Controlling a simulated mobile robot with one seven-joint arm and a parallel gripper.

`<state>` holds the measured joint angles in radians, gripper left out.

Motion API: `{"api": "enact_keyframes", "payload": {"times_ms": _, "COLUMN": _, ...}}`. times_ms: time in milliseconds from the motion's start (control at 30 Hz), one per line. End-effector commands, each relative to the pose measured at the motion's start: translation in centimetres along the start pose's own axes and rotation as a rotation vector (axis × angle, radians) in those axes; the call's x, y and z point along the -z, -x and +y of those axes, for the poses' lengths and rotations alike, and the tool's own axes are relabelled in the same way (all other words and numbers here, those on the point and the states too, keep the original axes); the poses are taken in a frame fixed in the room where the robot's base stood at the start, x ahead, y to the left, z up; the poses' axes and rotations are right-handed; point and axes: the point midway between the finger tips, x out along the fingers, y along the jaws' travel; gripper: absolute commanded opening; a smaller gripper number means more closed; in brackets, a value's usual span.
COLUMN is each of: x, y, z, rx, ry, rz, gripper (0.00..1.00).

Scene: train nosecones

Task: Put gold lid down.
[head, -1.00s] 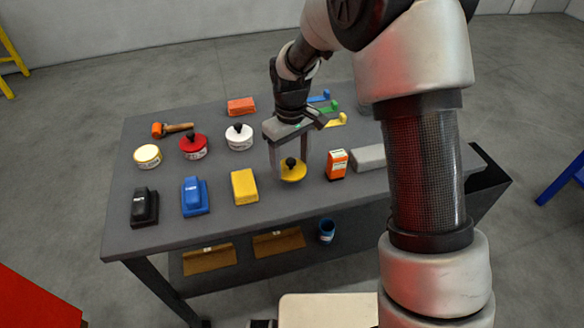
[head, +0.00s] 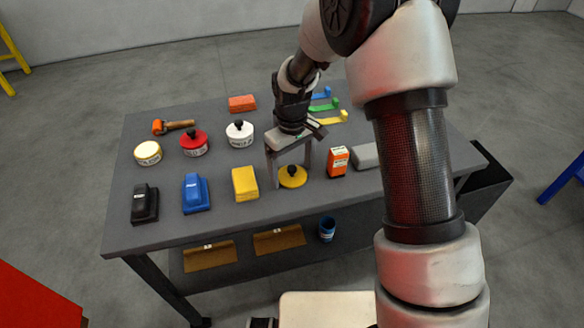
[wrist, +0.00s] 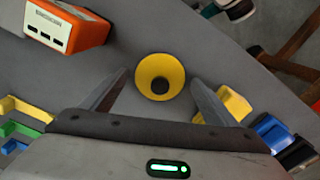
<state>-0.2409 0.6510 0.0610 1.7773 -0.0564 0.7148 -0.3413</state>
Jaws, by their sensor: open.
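The gold lid (head: 293,177) is a round yellow disc with a black knob on top. It appears to lie flat on the grey table, near its front edge. In the wrist view the gold lid (wrist: 171,68) is centred just beyond my fingers. My gripper (head: 289,172) is open above and around the lid's position, one finger to each side. The wrist view shows both fingers spread apart (wrist: 158,77), with nothing held between them.
A yellow block (head: 245,184) stands left of the lid and an orange box (head: 338,161) right of it. Bare table (head: 222,228) lies in front.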

Motion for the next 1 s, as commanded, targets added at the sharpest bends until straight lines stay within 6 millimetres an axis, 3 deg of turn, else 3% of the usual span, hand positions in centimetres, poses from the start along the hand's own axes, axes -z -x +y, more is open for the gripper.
{"api": "enact_keyframes", "payload": {"times_ms": 267, "x": 0.1, "y": 2.1, "z": 0.1, "rx": -0.001, "ry": 0.0, "rz": 0.003, "gripper": 0.82}}
{"api": "enact_keyframes", "payload": {"times_ms": 700, "x": 0.1, "y": 10.8, "z": 0.0, "rx": -0.001, "ry": 0.0, "rz": 0.003, "gripper": 0.82}}
{"api": "enact_keyframes", "payload": {"times_ms": 1000, "x": 0.0, "y": 12.5, "z": 0.0, "rx": -0.001, "ry": -0.001, "rz": 0.002, "gripper": 0.82}}
